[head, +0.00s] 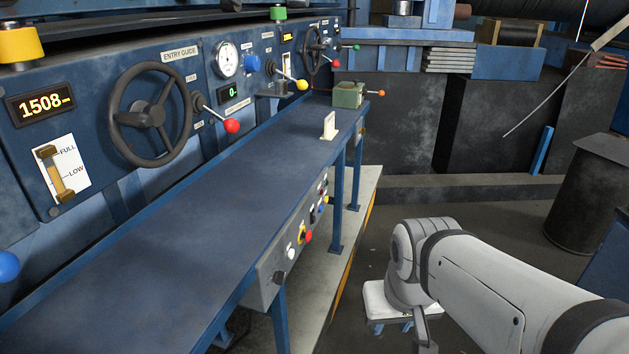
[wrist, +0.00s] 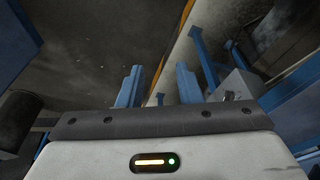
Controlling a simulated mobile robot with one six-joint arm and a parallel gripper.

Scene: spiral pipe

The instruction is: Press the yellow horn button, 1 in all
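A row of small controls sits on a grey panel (head: 262,290) along the front edge of the blue bench. A small yellow spot, which may be the yellow horn button (head: 325,199), shows near the panel's far end; it is too small to make out clearly. My gripper (head: 392,328) is low at the right of the bench, apart from the panel, pointing down. In the wrist view my gripper (wrist: 159,88) has its two blue fingers apart with nothing between them. The yellow button cannot be made out in the wrist view.
The panel also carries a white button (head: 290,253) and a red button on a yellow base (head: 307,237). The blue bench top (head: 190,240) holds a small cream block (head: 328,127) and a green box (head: 348,95). Blue bench legs (head: 337,215) stand below. Open floor lies right of the bench.

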